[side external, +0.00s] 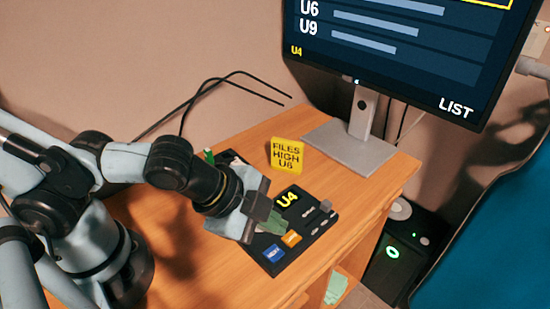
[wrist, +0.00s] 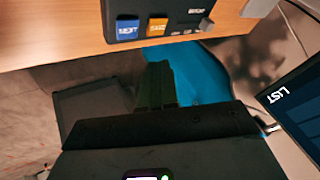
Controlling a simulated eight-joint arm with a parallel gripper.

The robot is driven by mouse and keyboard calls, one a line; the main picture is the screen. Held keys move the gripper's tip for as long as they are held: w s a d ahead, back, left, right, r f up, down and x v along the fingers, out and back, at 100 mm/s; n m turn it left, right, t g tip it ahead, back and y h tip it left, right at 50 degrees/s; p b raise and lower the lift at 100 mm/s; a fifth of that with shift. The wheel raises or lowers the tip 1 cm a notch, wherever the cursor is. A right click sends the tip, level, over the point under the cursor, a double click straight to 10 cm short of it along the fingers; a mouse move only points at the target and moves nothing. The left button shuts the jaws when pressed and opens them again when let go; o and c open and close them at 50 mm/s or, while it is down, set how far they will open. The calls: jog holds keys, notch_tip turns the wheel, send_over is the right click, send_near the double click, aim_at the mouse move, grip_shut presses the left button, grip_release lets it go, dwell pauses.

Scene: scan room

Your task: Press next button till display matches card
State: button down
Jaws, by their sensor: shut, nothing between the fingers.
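The yellow card (side external: 287,157) stands upright on the desk and reads "FILES HIGH U6". The dark control panel (side external: 318,222) lies in front of it, its small display (side external: 287,198) reading "U4" in yellow. The blue button (side external: 273,254) sits at the panel's near edge, beside an orange button (side external: 291,238). Both buttons also show in the wrist view, blue (wrist: 128,30) and orange (wrist: 157,27). My gripper (side external: 268,216) is shut and empty, close to the panel by its left part and apart from the blue button in the picture. Its fingers (wrist: 157,85) also show in the wrist view.
A monitor (side external: 400,60) on a grey stand (side external: 350,140) shows "U6", "U9", a small "U4" and "LIST". A slider knob (side external: 326,206) rises from the panel's right side. Green items lie behind my gripper. The desk's front strip (side external: 225,285) is clear.

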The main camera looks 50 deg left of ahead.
aim_at(272, 255)
jog(key=shift+f, duration=2.25)
jog(key=shift+f, duration=0.15)
dwell(0.5)
jog(key=shift+f, duration=0.3)
jog(key=shift+r, duration=0.1)
dwell(0.4)
jog(key=shift+r, duration=0.35)
jog(key=shift+r, duration=0.1)
jog(key=shift+r, duration=2.4)
jog(key=shift+a, duration=0.1)
